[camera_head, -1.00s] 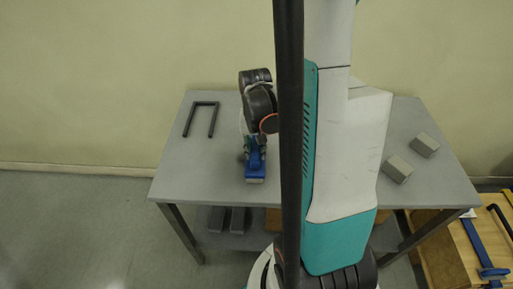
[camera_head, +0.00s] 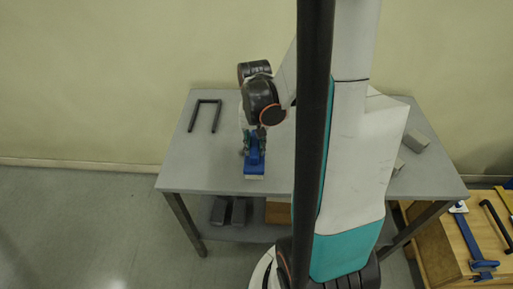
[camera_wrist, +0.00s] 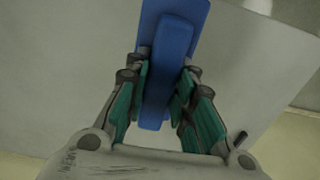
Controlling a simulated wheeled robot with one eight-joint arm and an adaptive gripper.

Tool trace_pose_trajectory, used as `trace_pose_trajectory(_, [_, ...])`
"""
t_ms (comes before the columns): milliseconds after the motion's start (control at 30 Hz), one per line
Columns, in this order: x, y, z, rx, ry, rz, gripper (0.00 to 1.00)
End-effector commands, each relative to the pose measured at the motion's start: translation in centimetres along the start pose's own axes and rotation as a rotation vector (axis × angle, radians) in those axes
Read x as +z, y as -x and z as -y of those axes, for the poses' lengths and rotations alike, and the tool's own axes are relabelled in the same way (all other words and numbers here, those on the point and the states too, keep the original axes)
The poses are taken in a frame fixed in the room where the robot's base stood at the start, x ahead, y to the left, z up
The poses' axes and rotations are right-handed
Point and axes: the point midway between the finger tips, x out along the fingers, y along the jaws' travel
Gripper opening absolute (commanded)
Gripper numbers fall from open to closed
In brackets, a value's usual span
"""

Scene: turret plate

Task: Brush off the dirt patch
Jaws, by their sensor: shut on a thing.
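A blue brush (camera_head: 255,156) with a pale bristle edge is over the grey table (camera_head: 178,172), near its front edge, left of the middle. My gripper (camera_head: 254,135) is shut on its handle. In the wrist view the green-padded fingers of my gripper (camera_wrist: 164,92) press on both sides of the blue brush handle (camera_wrist: 171,50). Whether the bristles touch the tabletop cannot be told. No dirt patch can be made out; part of the table is hidden behind my arm.
A dark U-shaped handle (camera_head: 205,114) lies at the table's back left. Grey blocks (camera_head: 416,140) lie at the right, partly behind my arm. Dark blocks (camera_head: 229,211) sit on the lower shelf. A wooden bench (camera_head: 440,250) with a blue clamp (camera_head: 477,245) stands at the right.

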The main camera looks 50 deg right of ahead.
Motion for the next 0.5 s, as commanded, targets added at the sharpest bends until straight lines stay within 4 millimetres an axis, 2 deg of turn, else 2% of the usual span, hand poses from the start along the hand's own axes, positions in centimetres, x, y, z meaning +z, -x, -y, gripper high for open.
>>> trace_pose_trajectory(33, [-0.1,0.8,0.1,0.0,0.001,0.0,0.0])
trace_pose_trajectory(200, [-0.5,2.3,0.4,0.0,0.003,0.0,0.0])
trace_pose_trajectory(500, [-0.9,3.6,0.7,0.0,0.005,0.0,0.0])
